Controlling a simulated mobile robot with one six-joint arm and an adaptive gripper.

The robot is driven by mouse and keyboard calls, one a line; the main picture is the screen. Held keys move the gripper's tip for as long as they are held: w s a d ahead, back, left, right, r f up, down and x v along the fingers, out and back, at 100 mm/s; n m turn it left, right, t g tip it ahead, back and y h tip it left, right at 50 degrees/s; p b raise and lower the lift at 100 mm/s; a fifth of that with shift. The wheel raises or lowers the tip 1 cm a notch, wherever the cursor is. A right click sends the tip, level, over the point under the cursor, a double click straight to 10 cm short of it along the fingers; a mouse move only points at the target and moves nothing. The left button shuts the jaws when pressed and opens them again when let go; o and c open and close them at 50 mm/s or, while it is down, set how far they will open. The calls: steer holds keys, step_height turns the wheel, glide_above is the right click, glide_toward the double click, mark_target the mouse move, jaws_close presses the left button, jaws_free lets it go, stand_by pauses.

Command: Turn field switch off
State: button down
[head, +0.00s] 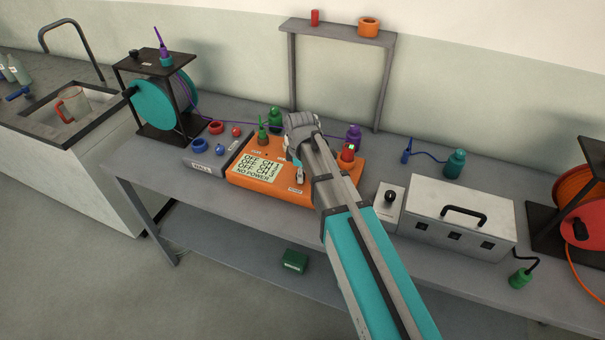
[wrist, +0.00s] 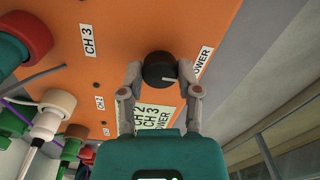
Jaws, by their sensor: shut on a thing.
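An orange box (head: 318,191) stands on the bench with a display (head: 257,171) reading OFF by its channel lines and NO POWER. In the wrist view a round black knob (wrist: 157,70) sits on this box, beside a label (wrist: 203,61) ending in OWER. Its white mark points right in that view. My gripper (wrist: 162,82) is shut on the knob, one finger on each side. In the head view my gripper (head: 297,165) is over the box and hides the knob. I read no label saying field.
A small pale box (head: 384,216) with a black knob (head: 390,194) stands right of my arm, beside a white case (head: 460,218) with a handle. Several coloured plugs line the orange box's back. A shelf frame (head: 338,31) rises behind; a teal reel (head: 178,98) stands left.

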steer(key=shift+s+a, duration=0.1)
stand_by(0.3)
steer(key=shift+c, duration=1.5)
jaws_free()
steer(key=s+d+m, duration=0.2)
steer(key=d, duration=0.1)
steer(key=s+d+m, duration=0.1)
steer(key=d+m, duration=0.2)
steer(key=d, duration=0.1)
steer(key=s+d+m, duration=0.2)
steer(key=d, duration=0.1)
steer(key=shift+s+d+m, duration=0.3)
steer(key=shift+s+m, duration=0.05)
steer(key=shift+m, duration=0.05)
steer(key=s+d+m, duration=0.2)
steer(key=d+m, duration=0.1)
steer(key=s+d+m, duration=0.5)
steer(key=d+m, duration=0.1)
steer(key=shift+s+r, duration=0.15)
steer(key=shift+s, duration=0.05)
